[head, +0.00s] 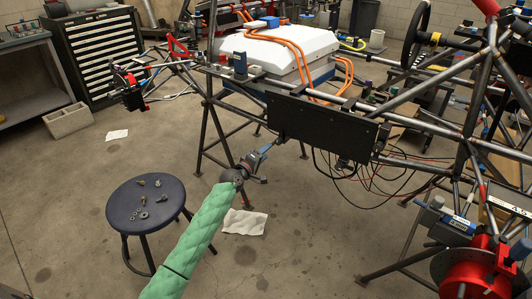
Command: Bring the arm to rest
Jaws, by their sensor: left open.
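My left arm in its green padded sleeve (195,240) reaches up from the bottom of the head view. My left gripper (264,165) is at its end, near the middle of the picture. Its fingers are apart and I see nothing between them. In the picture it lies below and left of a black flat panel (322,125) on the tube chassis (478,100). I cannot tell whether the gripper touches anything. My right gripper is not in view.
A dark round stool (165,215) with small metal parts stands left of my arm. A white paper (245,222) lies on the floor. Cables (385,180) hang under the chassis. A red hub (478,272) is at lower right. Floor at left is mostly clear.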

